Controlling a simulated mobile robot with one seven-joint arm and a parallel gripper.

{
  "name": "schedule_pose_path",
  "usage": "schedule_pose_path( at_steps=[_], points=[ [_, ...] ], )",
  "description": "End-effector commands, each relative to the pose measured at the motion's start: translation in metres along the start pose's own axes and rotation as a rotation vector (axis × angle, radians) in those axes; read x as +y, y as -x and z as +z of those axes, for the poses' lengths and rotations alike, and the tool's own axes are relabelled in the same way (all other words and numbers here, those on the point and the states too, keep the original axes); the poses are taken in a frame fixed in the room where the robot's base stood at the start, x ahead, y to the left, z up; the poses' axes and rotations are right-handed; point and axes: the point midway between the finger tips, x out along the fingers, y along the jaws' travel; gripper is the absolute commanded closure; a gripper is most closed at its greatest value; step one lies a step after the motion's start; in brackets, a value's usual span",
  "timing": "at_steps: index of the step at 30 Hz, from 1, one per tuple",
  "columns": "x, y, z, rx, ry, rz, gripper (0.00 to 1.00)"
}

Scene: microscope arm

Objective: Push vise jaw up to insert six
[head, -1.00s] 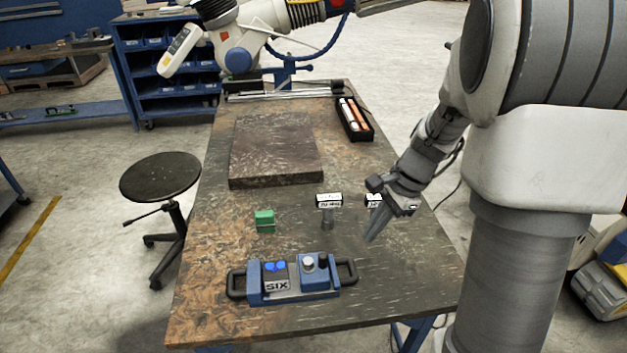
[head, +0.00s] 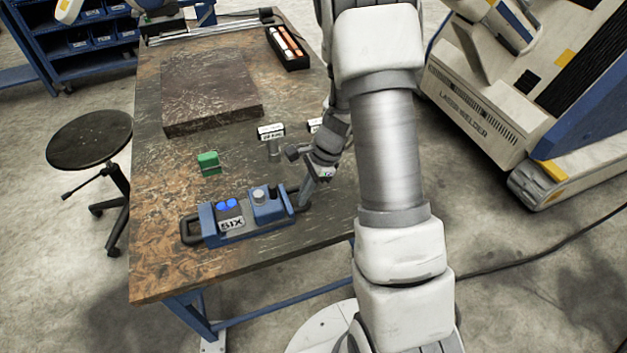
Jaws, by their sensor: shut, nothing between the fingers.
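The blue vise (head: 247,235) lies near the front of the table, with a black handle at each end. The insert marked SIX (head: 232,223), with two blue round tops, sits in its left part. The vise jaw (head: 268,207), a blue block with a silver knob, stands to the right of the insert; I cannot tell whether they touch. My gripper (head: 303,203) is shut and empty, pointing down by the vise's right handle. Whether it touches the handle is unclear.
A green block (head: 208,161) lies behind the vise. Labelled grey-stemmed pieces (head: 271,134) stand behind my gripper. A large dark plate (head: 208,95) and a black tray (head: 288,47) lie farther back. The table's front edge is close to the vise.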

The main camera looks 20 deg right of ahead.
Motion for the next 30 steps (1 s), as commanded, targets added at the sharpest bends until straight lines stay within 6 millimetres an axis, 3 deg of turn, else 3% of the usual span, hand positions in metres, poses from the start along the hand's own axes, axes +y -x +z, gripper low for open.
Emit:
schedule_pose_path(
  at_steps=[1, 6, 20, 27, 30],
  points=[
    [0.000, -0.001, 0.011, -0.001, 0.007, 0.000, 1.00],
    [-0.001, -0.007, 0.025, 0.000, 0.004, -0.001, 1.00],
    [-0.001, -0.009, 0.031, -0.001, 0.004, -0.001, 1.00],
    [0.000, -0.020, 0.059, -0.003, 0.006, 0.000, 1.00],
    [0.000, -0.022, 0.063, -0.002, 0.004, 0.000, 1.00]
  ],
)
